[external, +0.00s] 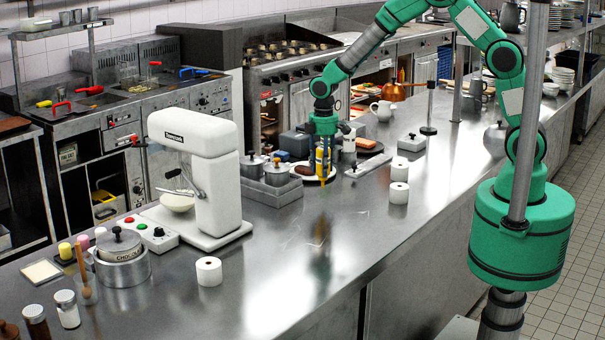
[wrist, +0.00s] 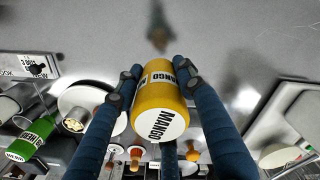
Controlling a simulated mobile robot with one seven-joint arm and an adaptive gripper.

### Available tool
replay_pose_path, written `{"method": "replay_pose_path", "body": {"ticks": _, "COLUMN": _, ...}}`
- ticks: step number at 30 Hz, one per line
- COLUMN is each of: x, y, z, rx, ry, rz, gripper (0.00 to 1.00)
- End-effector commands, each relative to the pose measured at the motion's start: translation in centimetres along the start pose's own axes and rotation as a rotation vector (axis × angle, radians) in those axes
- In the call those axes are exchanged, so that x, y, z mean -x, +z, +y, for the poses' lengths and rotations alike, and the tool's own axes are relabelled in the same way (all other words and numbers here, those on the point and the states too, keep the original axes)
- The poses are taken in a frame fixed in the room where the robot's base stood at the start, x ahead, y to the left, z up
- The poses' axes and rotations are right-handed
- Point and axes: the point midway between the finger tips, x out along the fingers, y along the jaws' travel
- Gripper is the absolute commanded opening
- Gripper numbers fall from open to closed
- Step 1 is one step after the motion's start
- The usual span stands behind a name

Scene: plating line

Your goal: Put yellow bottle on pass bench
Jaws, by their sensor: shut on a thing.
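A yellow bottle labelled MANGO (wrist: 160,108) is between the dark fingers of my gripper (wrist: 160,85) in the wrist view. In the external view the yellow bottle (external: 321,161) hangs below my green gripper (external: 324,135), in front of a plate of food. The gripper is shut on it. The long steel bench (external: 365,235) lies below, with a reflection of the arm and bottle on its bare top. The bottle appears held above the bench; the exact gap is hard to tell. Which part counts as the pass bench is not marked.
A white mixer (external: 195,180) and steel pots (external: 265,178) stand left of the gripper. White rolls (external: 399,190) stand to the right. A plate (external: 303,173) and a green bottle (wrist: 35,137) are close by. The bench's front middle is clear.

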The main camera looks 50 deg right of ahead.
Motion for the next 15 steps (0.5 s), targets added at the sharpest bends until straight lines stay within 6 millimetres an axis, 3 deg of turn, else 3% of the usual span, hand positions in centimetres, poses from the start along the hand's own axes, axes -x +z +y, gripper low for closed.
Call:
{"method": "replay_pose_path", "body": {"ticks": 1, "x": -0.3, "y": 1.0, "z": 1.6, "rx": -0.067, "ry": 0.001, "rz": 0.002, "gripper": 0.26}}
{"method": "replay_pose_path", "body": {"ticks": 6, "x": -0.3, "y": 4.3, "z": 5.8, "rx": -0.295, "ry": 0.001, "rz": 0.002, "gripper": 0.26}}
{"method": "replay_pose_path", "body": {"ticks": 15, "x": -0.2, "y": 10.3, "z": 11.8, "rx": -0.657, "ry": 0.0, "rz": 0.001, "gripper": 0.26}}
